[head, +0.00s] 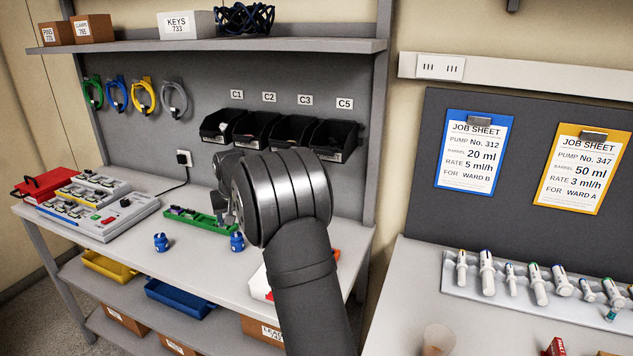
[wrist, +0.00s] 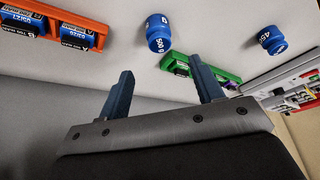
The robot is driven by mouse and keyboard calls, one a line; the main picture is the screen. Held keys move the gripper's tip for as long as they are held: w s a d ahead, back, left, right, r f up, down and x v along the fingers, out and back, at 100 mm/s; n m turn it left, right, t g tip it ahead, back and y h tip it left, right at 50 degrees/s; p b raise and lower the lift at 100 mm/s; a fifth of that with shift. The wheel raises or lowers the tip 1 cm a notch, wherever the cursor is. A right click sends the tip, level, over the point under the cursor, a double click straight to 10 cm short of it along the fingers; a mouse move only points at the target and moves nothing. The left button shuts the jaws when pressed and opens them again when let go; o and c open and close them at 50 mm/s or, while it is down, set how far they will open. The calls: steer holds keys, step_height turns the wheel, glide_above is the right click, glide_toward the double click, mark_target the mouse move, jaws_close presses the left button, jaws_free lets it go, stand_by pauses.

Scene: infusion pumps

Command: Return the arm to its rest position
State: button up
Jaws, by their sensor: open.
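My arm reaches up from the bottom of the head view and covers part of the bench (head: 190,265). My gripper shows in the wrist view (wrist: 163,82) with its two fingers wide apart and nothing between them. In the head view it is mostly hidden behind my arm. The fingers point toward the bench top, where a blue weight (wrist: 159,38) lies beyond them and a second blue weight (wrist: 271,40) is further right. A green tray (wrist: 222,72) appears behind the right finger. I cannot tell the exact gap between the fingers and the tray.
The green tray (head: 184,221) and the blue weights (head: 161,242) (head: 237,241) stand mid-bench. A grey device panel (head: 128,218) and red box (head: 45,186) are at left. Black bins (head: 258,133) hang behind my arm. An orange tray (wrist: 75,19) holds blue blocks. A side bench (head: 400,275) is right.

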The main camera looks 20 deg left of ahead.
mark_target(236, 233)
steer(key=x, duration=1.1)
steer(key=shift+w, duration=0.1)
steer(key=shift+r, duration=1.3)
